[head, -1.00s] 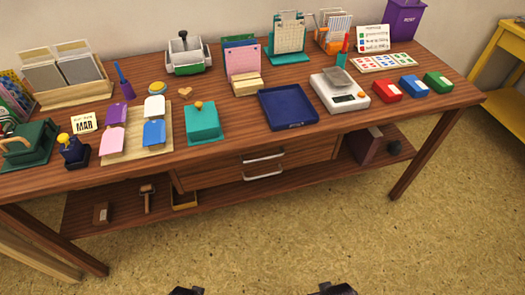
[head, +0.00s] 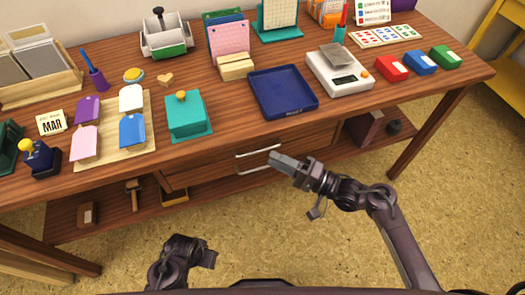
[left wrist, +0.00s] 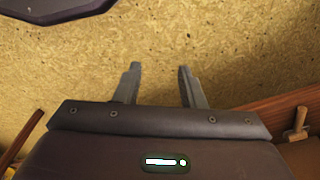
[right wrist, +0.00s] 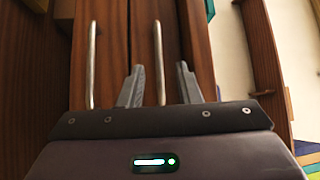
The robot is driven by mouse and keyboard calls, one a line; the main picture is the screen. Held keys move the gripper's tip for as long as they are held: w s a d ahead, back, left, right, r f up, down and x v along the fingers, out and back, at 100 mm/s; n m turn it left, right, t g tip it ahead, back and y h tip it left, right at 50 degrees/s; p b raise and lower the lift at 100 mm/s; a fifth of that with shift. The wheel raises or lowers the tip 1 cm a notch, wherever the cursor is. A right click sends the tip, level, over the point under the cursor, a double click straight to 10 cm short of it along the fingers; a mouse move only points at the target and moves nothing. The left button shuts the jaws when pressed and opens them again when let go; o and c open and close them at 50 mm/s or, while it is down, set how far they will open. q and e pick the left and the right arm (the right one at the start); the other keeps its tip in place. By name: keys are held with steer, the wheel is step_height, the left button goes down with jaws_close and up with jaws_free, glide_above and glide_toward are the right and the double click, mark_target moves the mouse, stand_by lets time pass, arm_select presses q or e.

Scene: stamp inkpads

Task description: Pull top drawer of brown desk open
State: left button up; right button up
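The brown desk (head: 228,136) has two stacked drawers under its top, each with a silver bar handle. The top drawer's handle (head: 256,153) sits just above the lower handle (head: 252,170), and both drawers look shut. My right gripper (head: 279,160) is at the right end of these handles. In the right wrist view, its open fingers (right wrist: 160,85) point at the drawer fronts, with the top handle (right wrist: 158,50) lined up between them and the lower handle (right wrist: 93,60) outside. Contact cannot be told. My left gripper (left wrist: 160,85) is open and empty, over the floor.
The desktop is crowded: a blue tray (head: 283,92), a white scale (head: 338,72) and a teal box (head: 186,113) stand above the drawers. A low shelf (head: 110,212) holds a mallet (head: 133,192). The floor (head: 330,260) in front is clear.

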steer(key=x, duration=0.5)
steer(key=shift+f, duration=0.1)
steer(key=shift+c, duration=0.2)
jaws_close()
